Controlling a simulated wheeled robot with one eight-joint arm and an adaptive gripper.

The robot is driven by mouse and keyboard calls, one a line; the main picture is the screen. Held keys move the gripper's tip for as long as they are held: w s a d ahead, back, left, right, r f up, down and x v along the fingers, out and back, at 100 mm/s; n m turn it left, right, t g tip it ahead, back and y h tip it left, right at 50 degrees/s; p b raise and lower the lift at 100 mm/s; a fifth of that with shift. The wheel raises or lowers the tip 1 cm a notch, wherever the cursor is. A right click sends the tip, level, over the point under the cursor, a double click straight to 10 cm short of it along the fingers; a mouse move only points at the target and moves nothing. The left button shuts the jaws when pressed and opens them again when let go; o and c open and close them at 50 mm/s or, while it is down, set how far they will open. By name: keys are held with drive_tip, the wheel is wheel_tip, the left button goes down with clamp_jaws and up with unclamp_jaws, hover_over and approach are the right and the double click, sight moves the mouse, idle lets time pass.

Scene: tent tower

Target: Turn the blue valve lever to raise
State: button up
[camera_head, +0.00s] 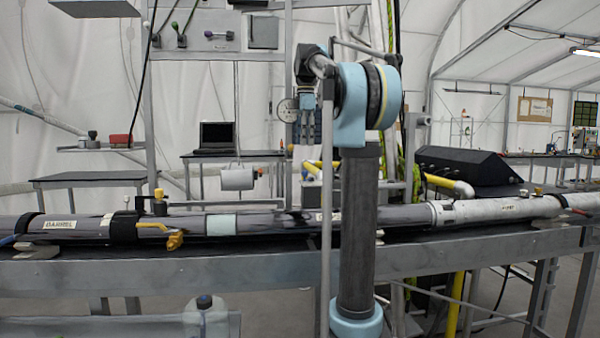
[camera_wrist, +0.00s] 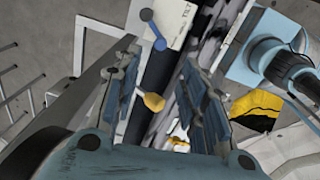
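In the head view my gripper (camera_head: 307,130) points down at the centre. I cannot pick out the blue lever in the head view.
A yellow-knobbed lever (camera_wrist: 153,102) lies between the fingers in the wrist view. In the head view a long barrel (camera_head: 270,224) on a bench crosses the front. A pressure gauge (camera_head: 287,110) is left of my gripper. A laptop (camera_head: 217,136) stands on a table behind.

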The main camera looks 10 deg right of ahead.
drive_tip(key=f, duration=1.1)
drive_tip(key=shift+w+f, duration=0.25)
drive_tip(key=shift+f, duration=0.1)
